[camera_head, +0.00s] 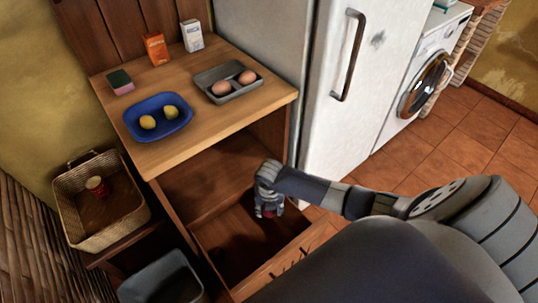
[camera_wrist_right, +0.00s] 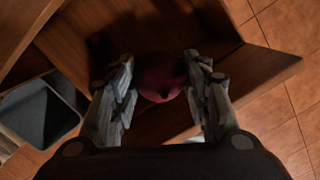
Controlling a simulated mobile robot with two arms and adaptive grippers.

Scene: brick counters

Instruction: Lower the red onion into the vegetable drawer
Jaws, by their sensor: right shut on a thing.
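The red onion (camera_wrist_right: 160,78) is dark red and round, between the fingers of my right gripper (camera_wrist_right: 160,85) in the right wrist view. My right gripper is shut on it, one finger on each side. In the head view my right gripper (camera_head: 269,204) points down over the pulled-out wooden vegetable drawer (camera_head: 287,266), with a bit of the onion (camera_head: 271,212) showing. The drawer wall (camera_wrist_right: 262,72) also shows in the wrist view. The onion's exact height above the drawer floor cannot be told. My left gripper is not in view.
The wooden counter (camera_head: 205,140) above holds a blue dish (camera_head: 136,122) with two yellow items, a grey tray (camera_head: 214,96) with two eggs, two boxes and a sponge. A grey bin (camera_head: 160,278) and a wicker basket (camera_head: 72,205) stand left. The fridge (camera_head: 340,130) stands right.

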